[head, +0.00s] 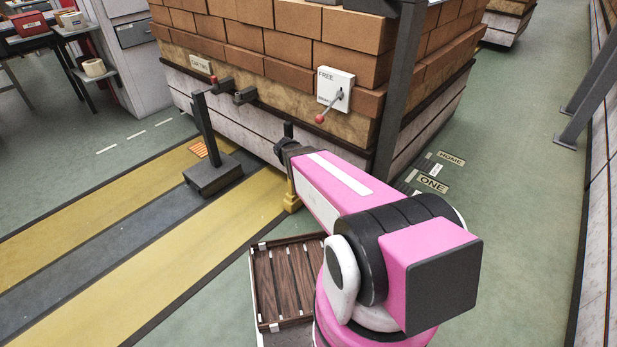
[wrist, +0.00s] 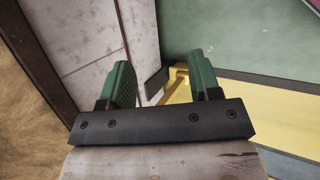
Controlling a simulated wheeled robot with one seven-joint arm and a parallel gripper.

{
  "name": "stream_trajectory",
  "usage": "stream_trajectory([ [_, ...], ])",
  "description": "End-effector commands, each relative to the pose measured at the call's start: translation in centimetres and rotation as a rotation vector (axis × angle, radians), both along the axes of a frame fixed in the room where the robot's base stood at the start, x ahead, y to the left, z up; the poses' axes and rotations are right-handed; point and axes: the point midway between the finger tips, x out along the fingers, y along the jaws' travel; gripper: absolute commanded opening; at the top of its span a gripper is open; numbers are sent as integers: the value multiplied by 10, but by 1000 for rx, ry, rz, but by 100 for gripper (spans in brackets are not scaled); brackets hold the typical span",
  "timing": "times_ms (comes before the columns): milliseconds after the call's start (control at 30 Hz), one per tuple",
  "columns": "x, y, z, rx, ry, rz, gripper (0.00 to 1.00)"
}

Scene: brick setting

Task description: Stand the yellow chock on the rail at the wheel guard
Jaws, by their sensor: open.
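The yellow chock (head: 291,198) shows in the head view as a small yellow piece low beside the loaded car, just below my gripper (head: 287,155). In the wrist view my gripper (wrist: 158,80) is open, its two green fingers apart. A yellow part (wrist: 179,88), apparently the chock, shows beyond the fingers, nearer the right one, which partly covers it. I cannot tell whether the fingers touch it. A dark rail strip (head: 130,240) runs between yellow floor bands towards the car. I cannot make out the wheel guard for certain.
The brick-laden car (head: 245,115) stands close beyond my gripper, with a lever plate (head: 336,90) marked FREE on its face. A black post on a base (head: 213,175) stands on the dark strip. A slatted wooden tray (head: 285,285) lies beside my arm.

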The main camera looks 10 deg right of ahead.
Motion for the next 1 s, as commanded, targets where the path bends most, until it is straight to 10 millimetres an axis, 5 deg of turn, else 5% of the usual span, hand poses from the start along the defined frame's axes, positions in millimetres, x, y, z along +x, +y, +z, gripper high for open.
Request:
stream_trajectory([
  [33, -29, -2, 19, 92, -41, -102, 57],
  [100, -51, 3, 35, 216, -87, -237, 57],
  [300, -88, 20, 69, 472, -164, -522, 57],
  [1000, -95, 27, 80, 557, -181, -616, 57],
])
